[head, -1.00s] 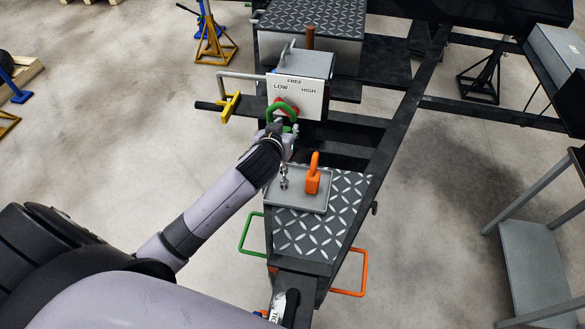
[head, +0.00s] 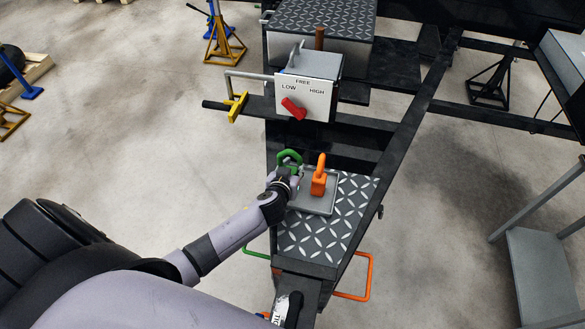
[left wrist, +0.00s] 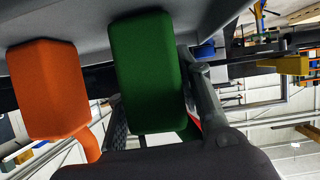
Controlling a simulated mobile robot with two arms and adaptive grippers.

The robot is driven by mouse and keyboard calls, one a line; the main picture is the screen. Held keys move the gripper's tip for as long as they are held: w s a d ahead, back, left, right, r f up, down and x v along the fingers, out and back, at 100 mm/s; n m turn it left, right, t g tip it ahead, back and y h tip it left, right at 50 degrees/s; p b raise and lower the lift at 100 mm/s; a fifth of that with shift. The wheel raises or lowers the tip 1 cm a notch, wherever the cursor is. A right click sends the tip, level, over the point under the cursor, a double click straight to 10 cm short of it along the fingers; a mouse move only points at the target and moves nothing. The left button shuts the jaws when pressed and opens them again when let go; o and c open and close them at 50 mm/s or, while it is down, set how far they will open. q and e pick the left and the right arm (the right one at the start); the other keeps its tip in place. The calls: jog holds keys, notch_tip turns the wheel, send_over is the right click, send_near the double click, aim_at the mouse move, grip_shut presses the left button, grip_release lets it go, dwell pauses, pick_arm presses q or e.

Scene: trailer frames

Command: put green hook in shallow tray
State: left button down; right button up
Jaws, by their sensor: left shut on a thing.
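The green hook (head: 289,156) is in my left gripper (head: 286,174), at the left part of the shallow grey tray (head: 316,207). In the left wrist view the green hook's block (left wrist: 146,72) lies at the fingers, close to the tray's grey surface. I cannot tell whether it touches the tray. The orange hook (head: 319,178) stands in the tray just right of the green one; its block also shows in the left wrist view (left wrist: 48,90). The hand hides the tray's left part. My right gripper is not in view.
The tray lies on a diamond-plate deck (head: 325,236) of the trailer frame. Behind it stands a white panel (head: 310,98) marked LOW, FREE and HIGH, with a red lever (head: 293,108) and a yellow-handled bar (head: 237,107). A grey bench (head: 545,265) stands at the right.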

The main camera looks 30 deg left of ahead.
pick_arm(q)
jog(key=shift+r, duration=0.15)
jog(key=c, duration=1.1)
grip_release()
jog(key=shift+f, duration=0.2)
jog(key=shift+r, duration=0.15)
jog(key=v, duration=1.2)
jog(key=shift+b, duration=0.35)
